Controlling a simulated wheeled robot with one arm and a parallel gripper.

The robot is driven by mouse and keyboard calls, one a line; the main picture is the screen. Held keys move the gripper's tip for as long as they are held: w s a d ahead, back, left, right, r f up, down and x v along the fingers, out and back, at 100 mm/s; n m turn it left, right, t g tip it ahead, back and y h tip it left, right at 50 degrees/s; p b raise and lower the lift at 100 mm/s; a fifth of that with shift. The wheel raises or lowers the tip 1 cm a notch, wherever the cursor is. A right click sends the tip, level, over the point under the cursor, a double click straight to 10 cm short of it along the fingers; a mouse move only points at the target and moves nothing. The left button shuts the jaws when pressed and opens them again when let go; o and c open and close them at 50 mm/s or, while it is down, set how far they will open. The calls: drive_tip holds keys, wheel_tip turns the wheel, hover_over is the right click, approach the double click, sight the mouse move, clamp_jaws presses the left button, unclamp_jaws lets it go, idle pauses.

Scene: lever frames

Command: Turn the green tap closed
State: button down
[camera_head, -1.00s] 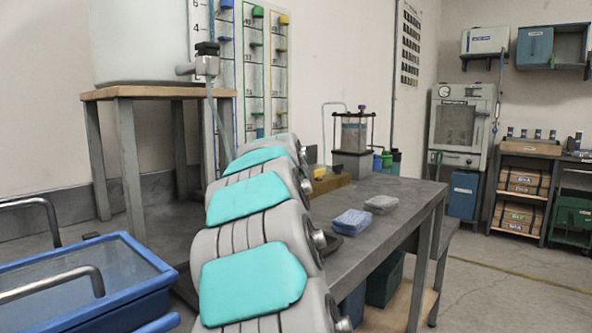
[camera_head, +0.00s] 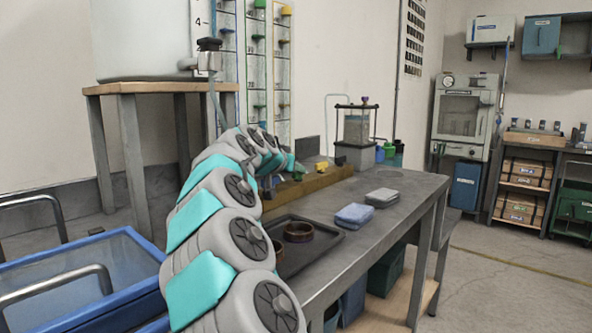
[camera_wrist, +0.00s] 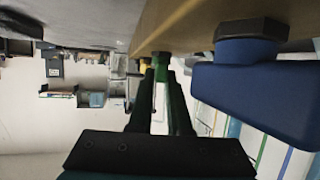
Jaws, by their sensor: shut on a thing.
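The green tap (camera_wrist: 161,60) is straight ahead in the wrist view, on the wooden block (camera_wrist: 190,20), between my fingertips. My gripper (camera_wrist: 160,74) is shut on it, a dark finger on each side; the fingers hide much of its handle. The blue tap (camera_wrist: 255,90) is large and close on the right of the wrist view. The yellow tap (camera_wrist: 144,64) shows just behind the green one. In the head view the block (camera_head: 325,180) lies along the back of the bench, and my arm partly hides the taps and my gripper.
A dark tray (camera_head: 322,246) with a round brown ring (camera_head: 298,231) lies on the bench (camera_head: 400,205) near my arm. A blue sponge (camera_head: 354,215) and grey sponge (camera_head: 383,197) lie to the right. A glass apparatus (camera_head: 355,130) stands behind the block.

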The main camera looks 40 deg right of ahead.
drive_tip(key=shift+r, duration=0.1)
drive_tip(key=c, duration=0.9)
unclamp_jaws()
drive_tip(key=shift+o, duration=0.2)
drive_tip(key=shift+b+v, duration=0.65)
drive_tip(key=shift+v, duration=3.2)
